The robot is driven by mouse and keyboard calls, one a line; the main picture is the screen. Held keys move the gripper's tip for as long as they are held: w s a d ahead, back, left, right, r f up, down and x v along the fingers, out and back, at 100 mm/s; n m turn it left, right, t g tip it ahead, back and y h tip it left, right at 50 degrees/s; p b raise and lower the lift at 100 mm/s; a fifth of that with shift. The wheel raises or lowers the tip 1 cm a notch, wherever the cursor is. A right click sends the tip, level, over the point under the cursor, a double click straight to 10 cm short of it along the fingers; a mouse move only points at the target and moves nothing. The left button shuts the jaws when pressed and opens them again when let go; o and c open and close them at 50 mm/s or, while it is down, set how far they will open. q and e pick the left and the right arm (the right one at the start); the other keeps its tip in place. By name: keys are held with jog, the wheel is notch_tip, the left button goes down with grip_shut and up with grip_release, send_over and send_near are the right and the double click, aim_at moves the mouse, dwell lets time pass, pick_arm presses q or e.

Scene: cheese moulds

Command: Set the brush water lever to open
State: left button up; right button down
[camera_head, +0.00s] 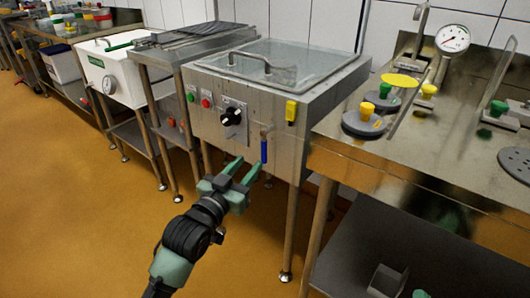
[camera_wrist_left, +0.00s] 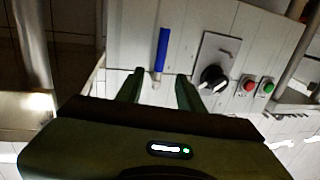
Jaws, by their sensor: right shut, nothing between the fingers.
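The lever with a blue handle (camera_head: 264,151) hangs straight down from a small metal fitting on the front of the steel machine with the glass lid. In the left wrist view the blue handle (camera_wrist_left: 162,50) stands nearly upright, just beyond the fingertips and between their lines. No label for the brush water shows. My left gripper (camera_head: 246,167) is open and empty, a little to the left of and below the handle, its fingers pointing towards the machine. In the left wrist view its two fingers (camera_wrist_left: 159,86) are apart with nothing seen between them.
The machine front (camera_head: 220,150) carries a black knob (camera_head: 231,117), red and green buttons, and a yellow switch (camera_head: 291,111) above the lever. To the right stands a steel bench (camera_head: 440,165) with weights and a gauge. The floor in front is clear.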

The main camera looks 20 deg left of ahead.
aim_at(263, 148)
pick_arm(q)
jog(key=w, duration=0.3)
jog(key=w+d+b, duration=0.1)
jog(key=w, duration=0.6)
jog(key=shift+w+d+b, duration=0.15)
jog(key=shift+d+b, duration=0.15)
jog(key=shift+b, duration=0.05)
grip_shut()
jog(key=shift+f, duration=0.1)
dwell(0.7)
